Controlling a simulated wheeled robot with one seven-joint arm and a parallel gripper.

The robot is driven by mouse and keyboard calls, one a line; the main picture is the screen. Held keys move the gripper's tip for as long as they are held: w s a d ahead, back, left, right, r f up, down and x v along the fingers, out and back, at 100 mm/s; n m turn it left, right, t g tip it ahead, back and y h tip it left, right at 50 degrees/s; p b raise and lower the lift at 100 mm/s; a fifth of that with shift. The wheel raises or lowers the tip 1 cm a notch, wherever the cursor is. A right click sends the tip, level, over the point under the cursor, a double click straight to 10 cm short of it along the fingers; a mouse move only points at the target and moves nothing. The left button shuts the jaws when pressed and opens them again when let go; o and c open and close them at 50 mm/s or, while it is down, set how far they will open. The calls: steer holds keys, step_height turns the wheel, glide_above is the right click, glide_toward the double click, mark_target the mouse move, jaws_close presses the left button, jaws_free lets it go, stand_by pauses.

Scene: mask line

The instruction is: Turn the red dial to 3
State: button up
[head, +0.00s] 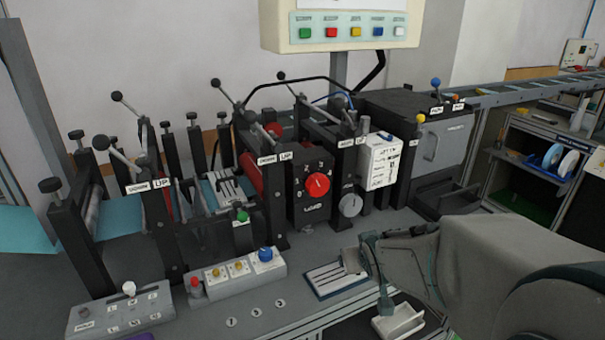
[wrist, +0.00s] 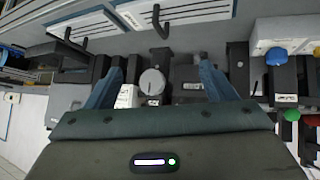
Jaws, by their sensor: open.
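The red dial (head: 317,185) is a round knob with a white mark, on the front of a black box (head: 311,209) with white numbers around the knob. The numbers are too small to read surely, so I cannot tell its setting. A grey dial (head: 350,205) sits lower right of it and also shows between my fingers in the wrist view (wrist: 152,82). My gripper (wrist: 160,75) is open and empty, its two blue-grey fingers apart. In the head view it is in front of the machine, lower right of the red dial and apart from it. The red dial is not visible in the wrist view.
Black posts and levers with ball ends stand left of the dial. A white label box (head: 380,160) stands right of the dial. Space directly before the dial looks clear.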

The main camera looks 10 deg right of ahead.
mark_target(320, 189)
steer(key=w+a+r+n+t+y+p, duration=0.1)
steer(key=w+a+t+y, duration=0.1)
steer(key=w, duration=0.5)
steer(key=w+a+r+n+t+y+p, duration=0.1)
steer(key=w+t+y+p, duration=0.1)
steer(key=w, duration=0.5)
steer(key=w+a+r+n+t+y+p, duration=0.1)
steer(key=w+a+t+y+p, duration=0.1)
steer(key=w, duration=0.5)
steer(key=shift+a+r+t+y, duration=0.15)
steer(key=shift+r+t+y, duration=0.1)
steer(key=shift+t, duration=0.35)
steer(key=shift+a+r+t+y, duration=0.15)
steer(key=shift+t+y, duration=0.1)
steer(key=shift+t, duration=0.35)
steer(key=shift+f, duration=0.1)
steer(key=c, duration=1)
